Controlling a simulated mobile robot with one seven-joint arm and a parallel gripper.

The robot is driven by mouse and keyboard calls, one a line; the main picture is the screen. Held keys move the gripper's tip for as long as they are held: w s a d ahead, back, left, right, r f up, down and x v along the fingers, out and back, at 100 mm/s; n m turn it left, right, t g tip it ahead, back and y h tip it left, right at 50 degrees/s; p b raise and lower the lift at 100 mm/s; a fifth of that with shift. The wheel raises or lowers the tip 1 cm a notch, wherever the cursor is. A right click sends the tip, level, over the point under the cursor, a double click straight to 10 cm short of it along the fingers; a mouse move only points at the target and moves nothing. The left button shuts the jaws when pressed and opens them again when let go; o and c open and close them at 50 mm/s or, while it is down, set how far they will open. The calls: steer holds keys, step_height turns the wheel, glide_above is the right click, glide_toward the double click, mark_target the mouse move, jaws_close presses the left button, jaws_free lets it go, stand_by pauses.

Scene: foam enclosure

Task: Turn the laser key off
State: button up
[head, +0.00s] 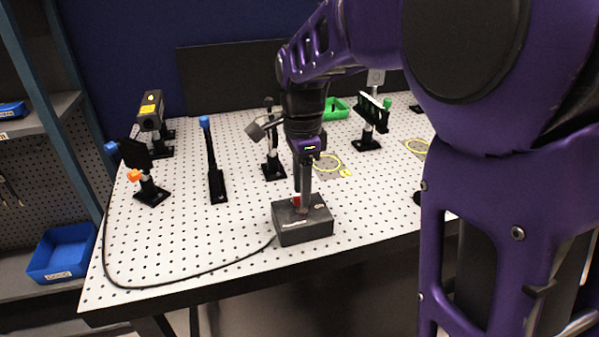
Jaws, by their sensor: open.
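The laser control box (303,222) is a small dark grey block near the front edge of the white perforated table, with a black cable leaving its left side. A small red part (296,201) shows on its top, partly hidden by my gripper. My gripper (303,206) points down over the box, with its fingertips at or just above the top face. I cannot tell whether they touch it. The key itself cannot be made out behind the fingers. The laser head (151,110), with a yellow label, stands at the back left of the table.
Several optic mounts on black bases stand on the perforated table (190,240), including a blue-tipped post (211,160) and a mount with an orange knob (148,180). A blue bin (62,252) is on a shelf at left. The front left table area is clear except for the cable.

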steer(key=shift+f, duration=0.45)
steer(key=shift+c, duration=0.2)
jaws_close()
